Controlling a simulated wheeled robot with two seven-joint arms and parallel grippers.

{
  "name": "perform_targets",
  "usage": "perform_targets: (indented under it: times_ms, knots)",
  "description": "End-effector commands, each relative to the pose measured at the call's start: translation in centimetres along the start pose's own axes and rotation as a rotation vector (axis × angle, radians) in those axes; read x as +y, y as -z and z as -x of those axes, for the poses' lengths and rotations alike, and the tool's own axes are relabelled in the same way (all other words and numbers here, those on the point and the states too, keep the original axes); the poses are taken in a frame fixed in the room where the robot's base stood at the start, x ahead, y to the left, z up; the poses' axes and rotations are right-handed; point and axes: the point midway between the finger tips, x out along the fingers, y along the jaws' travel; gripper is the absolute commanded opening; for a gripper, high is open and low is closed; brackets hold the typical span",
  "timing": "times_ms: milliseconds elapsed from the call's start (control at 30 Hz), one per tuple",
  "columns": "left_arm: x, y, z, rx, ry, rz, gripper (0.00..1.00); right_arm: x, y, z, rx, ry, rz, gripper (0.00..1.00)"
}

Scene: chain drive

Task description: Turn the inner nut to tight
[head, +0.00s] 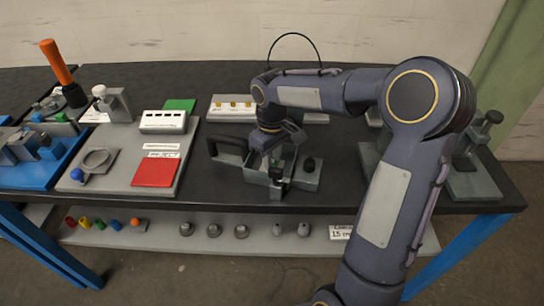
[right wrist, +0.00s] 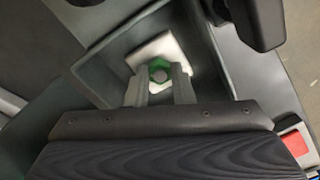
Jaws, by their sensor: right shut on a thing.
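The inner nut is taken to be the green nut (right wrist: 160,64) in the right wrist view, with a grey round stud end in its middle. A white block (right wrist: 158,46) lies behind it, inside a grey-green walled housing (right wrist: 105,62). My right gripper (right wrist: 158,84) has its two grey fingers on either side of the nut, shut on it. In the head view my right gripper (head: 272,165) points down into the grey-green fixture (head: 305,180) at the table's front middle and hides the nut. How tight the nut is cannot be told. My left gripper is not in view.
A dark handle (head: 225,145) sticks out left of the fixture, and a black knob (head: 309,164) stands at its right. A grey board with a red plate (head: 155,172) lies to the left. A clamp stand (head: 482,135) is at the right. Dark table shows between the board and fixture.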

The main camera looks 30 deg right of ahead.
Motion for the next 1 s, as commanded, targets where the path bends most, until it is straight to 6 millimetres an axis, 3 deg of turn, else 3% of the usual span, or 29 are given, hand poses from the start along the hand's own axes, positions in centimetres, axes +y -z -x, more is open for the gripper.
perform_targets:
  times_ms: [1000]
  knots:
    - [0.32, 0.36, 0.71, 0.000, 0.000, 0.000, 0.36, -0.01, 0.06, 0.15, 0.003, 0.000, -0.865, 0.00]
